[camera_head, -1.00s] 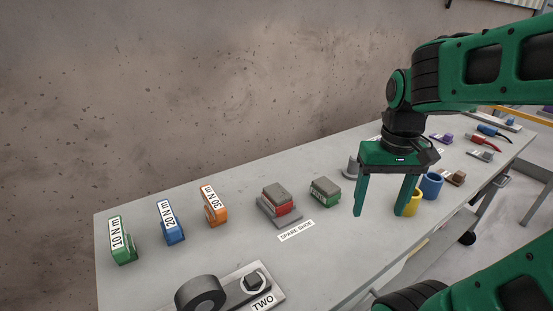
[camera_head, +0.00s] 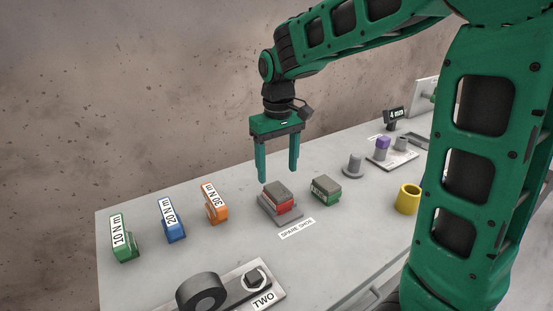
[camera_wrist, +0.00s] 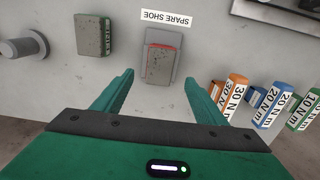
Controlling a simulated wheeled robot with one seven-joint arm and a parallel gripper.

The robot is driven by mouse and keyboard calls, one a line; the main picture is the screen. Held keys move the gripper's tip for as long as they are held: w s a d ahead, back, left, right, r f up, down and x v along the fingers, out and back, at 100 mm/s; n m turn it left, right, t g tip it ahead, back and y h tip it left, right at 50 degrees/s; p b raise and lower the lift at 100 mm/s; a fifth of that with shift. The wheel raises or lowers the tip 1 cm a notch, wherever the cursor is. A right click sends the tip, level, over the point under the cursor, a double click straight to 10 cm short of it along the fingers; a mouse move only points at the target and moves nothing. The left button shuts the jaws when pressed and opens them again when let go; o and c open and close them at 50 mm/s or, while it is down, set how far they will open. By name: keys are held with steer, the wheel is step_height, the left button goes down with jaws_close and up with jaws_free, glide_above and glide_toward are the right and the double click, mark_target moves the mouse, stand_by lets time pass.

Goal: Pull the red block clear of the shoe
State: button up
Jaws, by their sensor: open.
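The red block (camera_head: 283,206) sits on the grey shoe (camera_head: 268,216), a shallow base behind the "SPARE SHOE" label. A grey rough slab covers the block's top, so mainly its red side shows. In the wrist view the red block (camera_wrist: 165,46) shows as a thin red edge around that slab, with the shoe (camera_wrist: 176,60) around it. My gripper (camera_head: 279,176) is open and empty, fingers pointing down, above and slightly behind the block. In the wrist view my gripper (camera_wrist: 159,84) has a finger on each side, with the block between and beyond the tips.
A green block with a grey top (camera_head: 326,190) stands close to the right. Orange (camera_head: 215,206), blue (camera_head: 172,220) and green (camera_head: 124,238) torque-labelled blocks stand left. A grey peg (camera_head: 354,165) and yellow cup (camera_head: 408,199) are further right.

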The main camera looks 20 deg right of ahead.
mark_target(278, 190)
step_height(278, 190, down, 8)
steer(key=shift+f, duration=0.1)
stand_by(0.4)
steer(key=shift+s, duration=0.1)
steer(key=c, duration=1.3)
